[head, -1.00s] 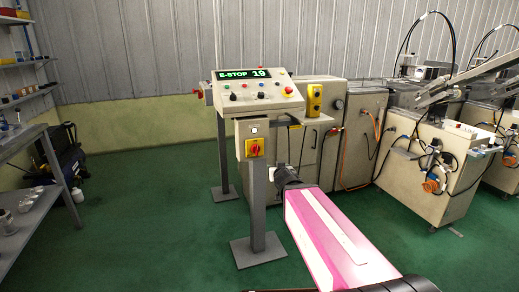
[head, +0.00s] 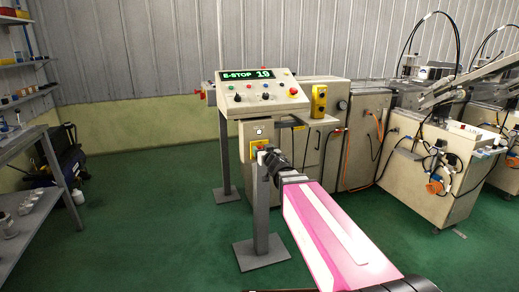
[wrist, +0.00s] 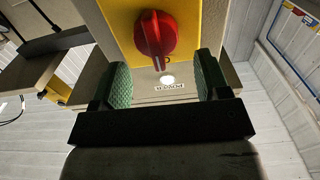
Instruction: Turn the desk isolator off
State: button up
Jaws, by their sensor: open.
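The desk isolator is a red rotary knob (wrist: 156,35) on a yellow plate (wrist: 190,15), mounted on the control desk's front post. In the head view the yellow plate (head: 254,146) is partly hidden behind my gripper (head: 266,155). In the wrist view my gripper (wrist: 160,88) is open, with a green-padded finger on each side. The red knob stands just beyond the fingertips, roughly centred between them, with nothing gripped. I cannot tell if the fingers touch it. A white round light and a label sit beside the plate in the wrist view.
The control desk (head: 262,107) has a green display reading "E-STOP 19", a red button and small knobs. Grey machine cabinets stand on the right, shelves (head: 30,150) on the left. Green floor between is clear.

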jog(key=shift+x, duration=0.8)
jog(key=shift+c, duration=0.3)
jog(key=c, duration=0.8)
jog(key=shift+c, duration=0.2)
